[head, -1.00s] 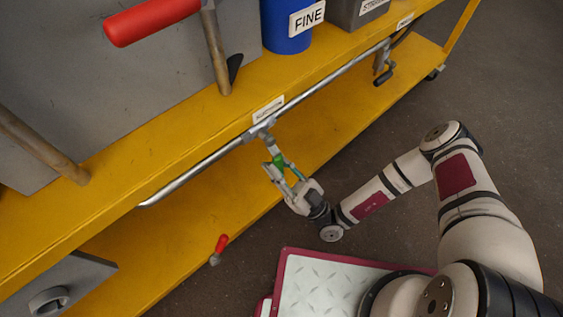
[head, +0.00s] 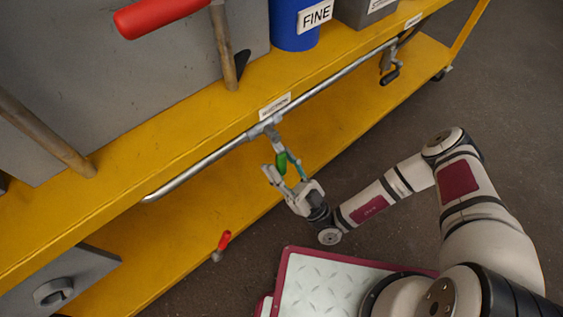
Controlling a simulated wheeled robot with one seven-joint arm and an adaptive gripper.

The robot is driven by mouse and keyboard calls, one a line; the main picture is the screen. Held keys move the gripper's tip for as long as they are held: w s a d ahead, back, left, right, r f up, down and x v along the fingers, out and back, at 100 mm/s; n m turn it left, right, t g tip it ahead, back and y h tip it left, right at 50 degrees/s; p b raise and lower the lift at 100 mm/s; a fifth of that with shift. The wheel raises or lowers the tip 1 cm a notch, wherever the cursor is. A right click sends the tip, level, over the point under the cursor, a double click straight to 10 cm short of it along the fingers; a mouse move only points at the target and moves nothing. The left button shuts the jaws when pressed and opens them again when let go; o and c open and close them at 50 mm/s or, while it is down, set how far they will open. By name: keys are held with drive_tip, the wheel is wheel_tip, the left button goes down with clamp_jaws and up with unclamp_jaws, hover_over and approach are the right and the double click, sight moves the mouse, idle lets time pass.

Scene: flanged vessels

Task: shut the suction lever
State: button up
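A lever with a green grip (head: 281,162) hangs from a grey valve body (head: 263,128) on the metal pipe along the cart's near edge. A small label (head: 275,106) sits just above it, too small to read, so I cannot confirm it is the suction lever. My gripper (head: 282,168) is below the pipe, its fingers spread on either side of the green grip. The left finger is clearly apart from the grip. The right finger is close to it, and I cannot tell if it touches.
A red-gripped lever (head: 223,241) is at lower left, a black-gripped one (head: 390,75) at upper right. The floor right of the cart is clear.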

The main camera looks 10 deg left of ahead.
drive_tip(key=v, duration=1.2)
idle(0.4)
